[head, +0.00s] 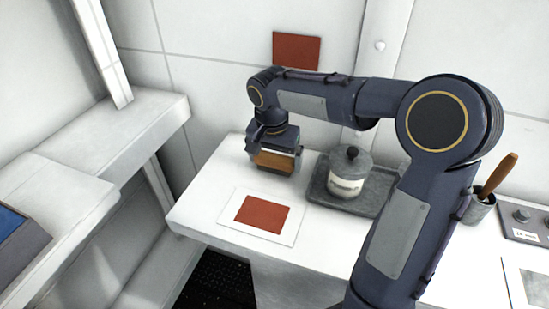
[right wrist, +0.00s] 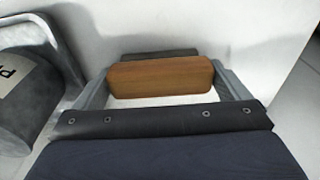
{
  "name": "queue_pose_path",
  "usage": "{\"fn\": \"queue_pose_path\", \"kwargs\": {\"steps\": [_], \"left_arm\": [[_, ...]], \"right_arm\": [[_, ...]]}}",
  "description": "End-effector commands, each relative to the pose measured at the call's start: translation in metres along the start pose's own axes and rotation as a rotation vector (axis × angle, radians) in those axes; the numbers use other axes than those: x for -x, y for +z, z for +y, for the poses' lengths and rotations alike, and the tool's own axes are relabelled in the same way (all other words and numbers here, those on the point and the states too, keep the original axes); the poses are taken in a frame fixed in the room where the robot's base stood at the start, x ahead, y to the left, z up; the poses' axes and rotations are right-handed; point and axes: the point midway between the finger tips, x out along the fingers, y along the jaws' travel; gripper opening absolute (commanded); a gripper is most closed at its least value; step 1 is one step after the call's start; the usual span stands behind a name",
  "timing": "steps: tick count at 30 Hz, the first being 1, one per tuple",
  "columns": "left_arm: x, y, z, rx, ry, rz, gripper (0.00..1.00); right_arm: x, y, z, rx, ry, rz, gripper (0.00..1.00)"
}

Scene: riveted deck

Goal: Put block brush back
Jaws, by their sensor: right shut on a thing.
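The block brush (head: 274,162) has a brown wooden body and is held by my right gripper (head: 276,154) at the far side of the white table, left of the jar. In the right wrist view, the brush's wooden body (right wrist: 160,78) lies between the two grey fingers, which are shut on its ends. Its bristles are not clearly seen. I cannot tell whether it touches the table. A red rectangle on a white sheet (head: 262,214) lies flat on the table in front of the brush, with nothing on it. My left gripper is not in view.
A lidded, labelled jar (head: 346,183) stands on a grey tray (head: 316,193) right of the brush. A cup (head: 479,211) with a wooden-handled tool stands farther right. A red panel (head: 296,50) is on the wall. The table's left front corner is clear.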

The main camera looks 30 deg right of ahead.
Motion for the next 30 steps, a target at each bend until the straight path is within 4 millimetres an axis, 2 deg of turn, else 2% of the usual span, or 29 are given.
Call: {"fn": "queue_pose_path", "kwargs": {"steps": [10, 11, 19, 23, 30], "left_arm": [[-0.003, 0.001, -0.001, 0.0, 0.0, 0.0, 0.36], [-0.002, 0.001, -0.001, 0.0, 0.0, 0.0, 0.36], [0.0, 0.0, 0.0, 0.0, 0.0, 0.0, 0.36], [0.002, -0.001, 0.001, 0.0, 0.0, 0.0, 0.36], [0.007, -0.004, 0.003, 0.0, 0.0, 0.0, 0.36]], "right_arm": [[-0.004, 0.001, 0.0, 0.0, -0.001, 0.001, 0.74], [-0.003, 0.0, 0.0, 0.0, -0.001, 0.001, 0.99], [0.0, 0.0, 0.0, 0.0, -0.001, 0.001, 1.0], [0.012, -0.001, -0.001, 0.0, -0.004, 0.004, 1.0], [0.062, 0.0, -0.001, 0.0, -0.005, 0.004, 1.0]]}}
